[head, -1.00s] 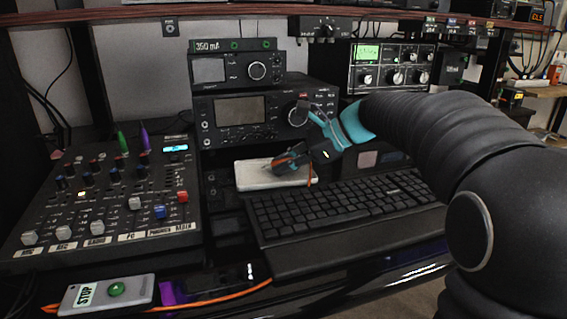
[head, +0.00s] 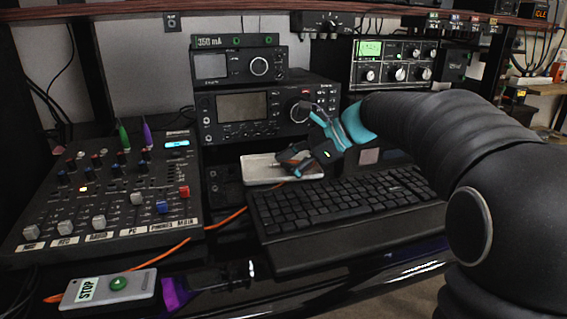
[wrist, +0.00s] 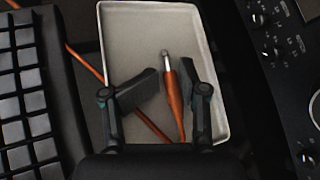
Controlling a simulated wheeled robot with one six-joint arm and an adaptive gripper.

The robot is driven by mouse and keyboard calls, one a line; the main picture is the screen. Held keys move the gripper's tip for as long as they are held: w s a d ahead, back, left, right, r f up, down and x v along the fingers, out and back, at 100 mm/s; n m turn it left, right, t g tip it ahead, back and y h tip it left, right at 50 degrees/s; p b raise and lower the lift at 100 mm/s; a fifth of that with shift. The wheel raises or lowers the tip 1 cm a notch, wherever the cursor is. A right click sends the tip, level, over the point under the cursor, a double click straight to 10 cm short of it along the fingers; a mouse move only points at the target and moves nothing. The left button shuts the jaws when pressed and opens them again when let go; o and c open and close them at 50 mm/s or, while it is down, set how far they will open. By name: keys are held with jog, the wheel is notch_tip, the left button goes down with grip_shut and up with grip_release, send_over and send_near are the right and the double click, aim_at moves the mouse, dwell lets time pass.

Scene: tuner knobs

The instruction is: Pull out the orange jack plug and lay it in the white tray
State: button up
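The orange jack plug (wrist: 173,98) lies in the white tray (wrist: 125,22), its metal tip pointing to the far side in the wrist view. Its orange cable (wrist: 147,122) runs over the tray and out past the left edge. My gripper (wrist: 170,80) is open, with one finger on each side of the plug and a gap visible on both sides. In the head view the tray (head: 262,180) stands behind the keyboard, and my gripper (head: 295,160) is low over it. The plug is mostly hidden there by my fingers.
A black keyboard (head: 340,205) lies right in front of the tray. A radio (head: 265,113) with a large knob stands behind it. A mixer (head: 100,195) is at left, with a STOP box (head: 110,291) in front. The orange cable (head: 225,222) trails between mixer and keyboard.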

jog(key=shift+d+f, duration=0.1)
jog(key=shift+f, duration=0.1)
jog(key=shift+r+p, duration=1.65)
jog(key=shift+p, duration=0.25)
jog(key=o, duration=0.6)
jog(key=shift+c, duration=0.2)
jog(key=v, duration=1.1)
jog(key=shift+d+r, duration=0.3)
jog(key=shift+r, duration=0.1)
